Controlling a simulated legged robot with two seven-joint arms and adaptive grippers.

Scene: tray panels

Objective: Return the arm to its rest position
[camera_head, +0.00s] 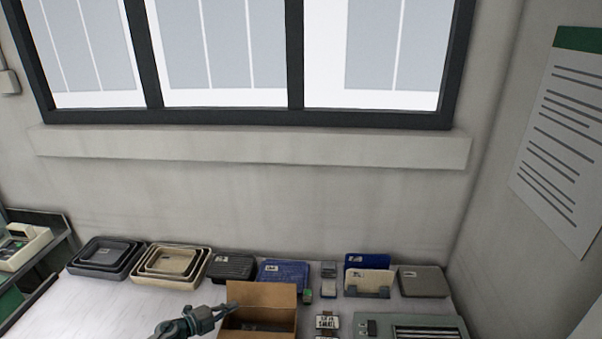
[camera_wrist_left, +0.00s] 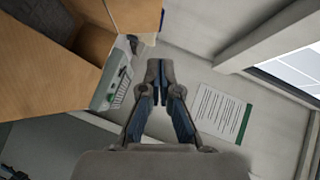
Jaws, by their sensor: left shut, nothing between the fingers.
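My left gripper (camera_head: 212,314) shows at the bottom of the head view, just left of the open cardboard box (camera_head: 262,293). Its fingers are shut with nothing between them. In the left wrist view the gripper (camera_wrist_left: 159,66) points away from the camera with its fingertips together. The cardboard box (camera_wrist_left: 45,75) fills the upper left of that view, apart from the fingertips. The box holds something dark, only partly visible in the head view. My right gripper is in neither view.
Nested grey trays (camera_head: 104,258) and nested cream trays (camera_head: 171,264) stand at the back left of the table. A blue panel (camera_head: 284,273), a dark panel (camera_head: 232,267) and a grey panel (camera_head: 423,281) lie along the wall. A grey-green device (camera_head: 368,325) is right of the box. The front left tabletop (camera_head: 95,305) is clear.

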